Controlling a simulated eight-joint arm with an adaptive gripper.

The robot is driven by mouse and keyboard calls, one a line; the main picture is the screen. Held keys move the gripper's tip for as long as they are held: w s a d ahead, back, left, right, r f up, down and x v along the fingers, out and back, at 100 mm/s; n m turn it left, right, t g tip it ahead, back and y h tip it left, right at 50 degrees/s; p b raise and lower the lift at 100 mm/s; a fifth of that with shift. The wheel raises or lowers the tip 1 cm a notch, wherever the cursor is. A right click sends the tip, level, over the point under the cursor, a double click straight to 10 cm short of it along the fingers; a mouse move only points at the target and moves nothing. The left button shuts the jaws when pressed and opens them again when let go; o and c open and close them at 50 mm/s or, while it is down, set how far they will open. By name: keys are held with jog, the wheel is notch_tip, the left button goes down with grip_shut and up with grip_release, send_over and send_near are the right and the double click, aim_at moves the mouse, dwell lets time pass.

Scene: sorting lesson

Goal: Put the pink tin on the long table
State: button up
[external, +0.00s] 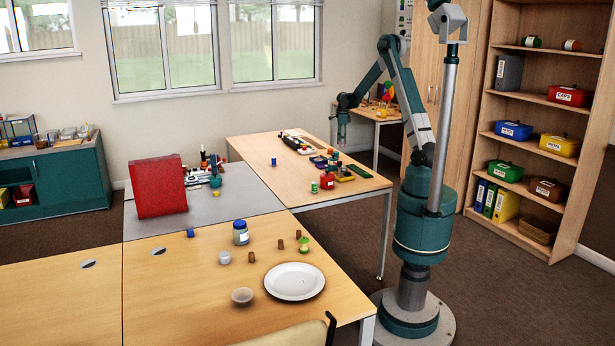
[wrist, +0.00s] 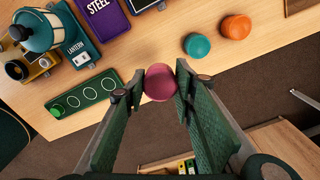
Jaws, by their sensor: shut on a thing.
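My gripper (wrist: 158,90) is shut on the pink tin (wrist: 160,83), whose round top shows between the fingertips in the wrist view. In the external view my gripper (external: 341,128) hangs by the right edge of the back wooden table (external: 257,150); the tin is too small to make out surely there. In the wrist view the tin is near the edge of a wooden table (wrist: 165,35), with dark carpet beyond. I cannot tell its height over the table. Which table is the long one is not clear.
On the table are a teal tin (wrist: 197,45), an orange tin (wrist: 236,27), a green board with circles (wrist: 85,95), a purple STEEL tray (wrist: 103,15) and a lantern (wrist: 38,32). A front table (external: 190,285) bears a white plate (external: 294,281). Shelves (external: 540,140) stand at right.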

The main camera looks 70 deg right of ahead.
jog(key=shift+f, duration=0.1)
dwell(0.3)
jog(key=shift+f+b, duration=0.65)
jog(key=shift+f, duration=2.4)
jog(key=shift+f+b, duration=0.4)
jog(key=shift+f, duration=1.45)
jog(key=shift+f, duration=0.15)
jog(key=o, duration=0.9)
notch_tip(320, 180, up, 12)
jog(key=shift+r+p, duration=0.15)
jog(key=shift+p, duration=0.95)
